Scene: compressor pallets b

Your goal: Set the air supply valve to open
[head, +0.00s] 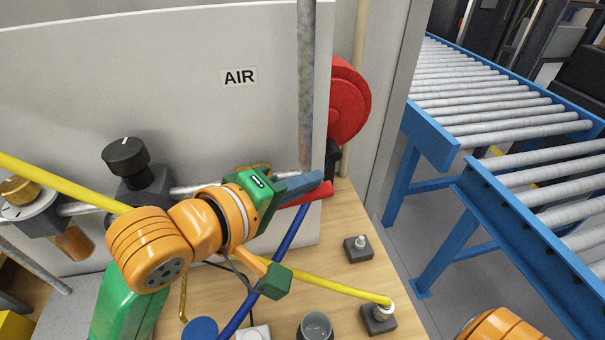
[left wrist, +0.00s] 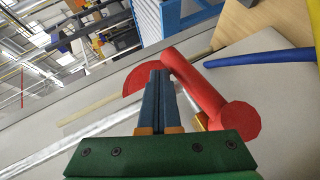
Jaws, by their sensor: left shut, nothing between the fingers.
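The air supply valve has a red lever handle (head: 315,193), seen low on the panel under the AIR label (head: 239,77). In the left wrist view the red handle (left wrist: 192,85) runs from a thick round end up and left, with a little brass beside it. My left gripper (head: 318,178) is shut and empty, its blue-grey fingers in front of the valve and partly covering the handle. In the left wrist view the fingers (left wrist: 159,75) lie right alongside the handle; I cannot tell whether they touch. Most of the valve body is hidden by the gripper.
A grey vertical pipe (head: 306,80) and a red round part (head: 350,102) are close by. A black knob (head: 125,156) is at left. A blue hose (head: 292,235) and yellow hose (head: 340,289) cross above the wooden bench (head: 345,222). A roller conveyor (head: 480,95) stands at right.

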